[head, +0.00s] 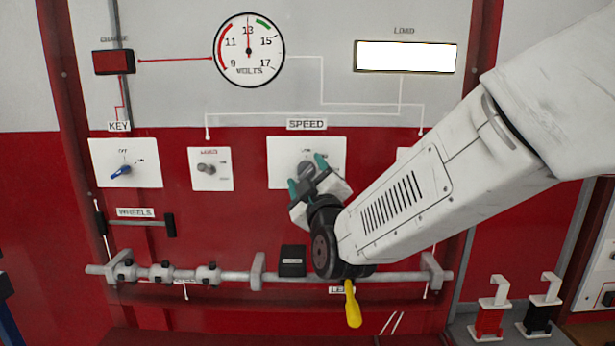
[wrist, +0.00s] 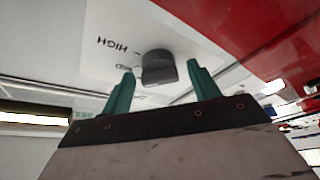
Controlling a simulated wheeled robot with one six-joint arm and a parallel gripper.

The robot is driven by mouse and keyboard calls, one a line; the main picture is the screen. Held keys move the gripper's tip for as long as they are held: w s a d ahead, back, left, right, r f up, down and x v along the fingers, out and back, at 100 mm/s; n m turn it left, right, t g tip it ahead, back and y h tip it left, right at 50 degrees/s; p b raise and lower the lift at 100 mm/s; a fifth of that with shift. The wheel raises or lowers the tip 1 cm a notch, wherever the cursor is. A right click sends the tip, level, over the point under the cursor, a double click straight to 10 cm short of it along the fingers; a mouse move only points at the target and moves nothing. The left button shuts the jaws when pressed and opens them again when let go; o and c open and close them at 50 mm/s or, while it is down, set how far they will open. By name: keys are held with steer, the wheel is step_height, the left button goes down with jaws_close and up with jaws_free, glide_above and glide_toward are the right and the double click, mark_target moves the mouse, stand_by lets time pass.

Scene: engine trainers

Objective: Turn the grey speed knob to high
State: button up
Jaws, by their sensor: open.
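The grey speed knob (head: 306,170) sits on a white plate (head: 280,150) under the SPEED label (head: 306,124) in the head view, partly hidden by my gripper (head: 307,176). In the wrist view the knob (wrist: 158,68) is a dark grey round shape with a flat front. The word HIGH (wrist: 112,45) shows upside down beside it. My gripper (wrist: 162,80) is open, with its two green fingertips on either side of the knob. I cannot tell whether either finger touches it. Which setting the knob points to is unclear.
A blue key switch (head: 121,171) and a small load switch (head: 207,168) are on plates to the left. A grey horizontal bar (head: 210,276) and a yellow-handled lever (head: 352,305) are below. A volts gauge (head: 249,50) is above.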

steer(key=c, duration=1)
steer(key=shift+m, duration=0.4)
steer(key=m+h, duration=0.2)
steer(key=m, duration=0.2)
steer(key=m+t+h, duration=0.1)
steer(key=m+h, duration=0.1)
steer(key=m, duration=0.1)
steer(key=m+h, duration=0.2)
steer(key=m, duration=0.2)
steer(key=shift+a+f+m+t, duration=0.1)
steer(key=shift+m+t, duration=0.2)
steer(key=shift+t, duration=0.1)
steer(key=shift+m, duration=0.3)
steer(key=o, duration=1)
